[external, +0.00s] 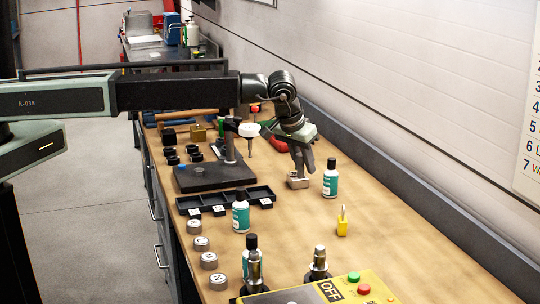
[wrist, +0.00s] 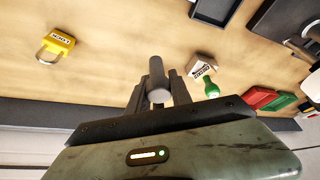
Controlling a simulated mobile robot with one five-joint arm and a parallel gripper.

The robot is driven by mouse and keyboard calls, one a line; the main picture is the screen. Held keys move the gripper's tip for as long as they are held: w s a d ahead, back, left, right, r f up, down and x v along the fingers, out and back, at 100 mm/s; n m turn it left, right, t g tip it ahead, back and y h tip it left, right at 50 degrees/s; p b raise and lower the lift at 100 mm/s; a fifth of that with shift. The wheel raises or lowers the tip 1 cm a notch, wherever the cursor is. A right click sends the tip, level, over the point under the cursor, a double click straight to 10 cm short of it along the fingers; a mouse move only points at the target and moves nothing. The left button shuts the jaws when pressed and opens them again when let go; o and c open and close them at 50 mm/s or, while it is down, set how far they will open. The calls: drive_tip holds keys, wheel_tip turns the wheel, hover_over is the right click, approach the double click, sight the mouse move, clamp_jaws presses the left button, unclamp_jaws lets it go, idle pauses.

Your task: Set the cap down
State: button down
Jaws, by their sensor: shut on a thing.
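A grey rounded cylinder, which looks like the cap (wrist: 157,80), sits between the two dark fingers of my gripper (wrist: 158,92) in the wrist view. My gripper (external: 304,162) is shut on it. In the external view the fingers point down over the workbench (external: 285,235), and I cannot make out the cap there. A small pale block (external: 297,182) lies on the bench just below the fingers in that view. In the wrist view the labelled block (wrist: 202,68) is to the right of the fingers, apart from the cap. The cap's height above the bench is unclear.
A teal-labelled bottle (external: 330,180) stands right of my gripper, with a yellow padlock (external: 342,224) nearer the camera. A black tray (external: 225,201) and a dark stand base (external: 213,178) lie left. Several lettered grey caps (external: 201,243) line the left edge. Bare wood surrounds the padlock.

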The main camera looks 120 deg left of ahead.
drive_tip(key=s+a+r+p, duration=0.1)
drive_tip(key=s+a, duration=0.1)
drive_tip(key=a, duration=0.8)
drive_tip(key=s+a+r, duration=0.1)
drive_tip(key=s+a, duration=0.2)
drive_tip(key=a, duration=0.7)
drive_tip(key=s+a+n+g, duration=0.1)
drive_tip(key=s+a+n, duration=0.1)
drive_tip(key=s+a, duration=0.5)
drive_tip(key=s+a+n+g, duration=0.1)
drive_tip(key=s+a+n, duration=0.1)
drive_tip(key=s, duration=0.8)
drive_tip(key=s+a+n, duration=0.2)
drive_tip(key=s+a, duration=0.3)
drive_tip(key=s, duration=0.4)
wheel_tip(320, 180, down, 11)
drive_tip(key=b, duration=1)
drive_tip(key=shift+f+b, duration=0.15)
drive_tip(key=shift+b, duration=0.15)
drive_tip(key=shift+r, duration=0.3)
drive_tip(key=shift+f, duration=0.25)
drive_tip(key=c, duration=1.2)
unclamp_jaws()
drive_tip(key=shift+o, duration=0.2)
drive_tip(key=shift+r, duration=0.1)
